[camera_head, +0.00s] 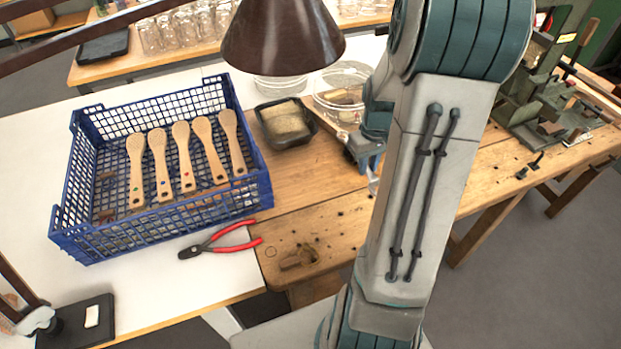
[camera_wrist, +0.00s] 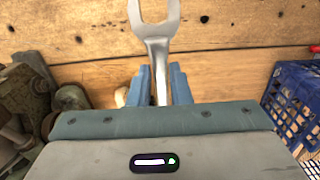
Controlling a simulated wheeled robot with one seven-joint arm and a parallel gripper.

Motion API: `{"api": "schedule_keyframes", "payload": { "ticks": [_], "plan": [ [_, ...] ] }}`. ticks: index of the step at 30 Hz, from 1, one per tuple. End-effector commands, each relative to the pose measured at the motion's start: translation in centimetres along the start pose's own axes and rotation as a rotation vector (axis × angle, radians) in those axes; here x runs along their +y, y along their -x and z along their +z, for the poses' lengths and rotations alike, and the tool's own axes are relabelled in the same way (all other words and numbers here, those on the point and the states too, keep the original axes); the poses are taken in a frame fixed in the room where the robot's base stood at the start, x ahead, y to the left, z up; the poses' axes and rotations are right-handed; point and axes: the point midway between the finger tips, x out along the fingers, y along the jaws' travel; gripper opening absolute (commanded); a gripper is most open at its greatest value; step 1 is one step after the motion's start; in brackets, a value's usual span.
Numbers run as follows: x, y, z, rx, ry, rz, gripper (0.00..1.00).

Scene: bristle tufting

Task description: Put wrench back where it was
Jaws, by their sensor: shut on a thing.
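The wrench (camera_wrist: 157,45) is silver, with its open-ended jaw pointing up in the wrist view. My gripper (camera_wrist: 158,82) is shut on its shank, with a blue finger on each side. The wooden bench (camera_wrist: 230,22) lies behind the wrench in that view; I cannot tell whether the wrench touches it. In the head view my gripper (camera_head: 368,150) is over the bench, right of the black tray, and partly hidden by my arm. The wrench's lower part is hidden by my gripper in the wrist view.
A blue crate (camera_head: 160,212) holds several wooden brush handles. Red-handled pliers (camera_head: 222,243) lie in front of it. A black tray (camera_head: 286,140) with a tan block and a brown lamp shade (camera_head: 282,38) are near my gripper. A green machine (camera_head: 545,95) stands at the right.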

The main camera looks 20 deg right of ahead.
Motion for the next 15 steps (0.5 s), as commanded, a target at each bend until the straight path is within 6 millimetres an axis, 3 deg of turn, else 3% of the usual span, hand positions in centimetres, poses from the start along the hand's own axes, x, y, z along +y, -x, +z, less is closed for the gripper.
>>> {"api": "schedule_keyframes", "payload": {
  "ticks": [15],
  "plan": [
    [-9.4, -6.0, -3.7, -0.002, 0.006, -0.002, 0.00]
  ]
}}
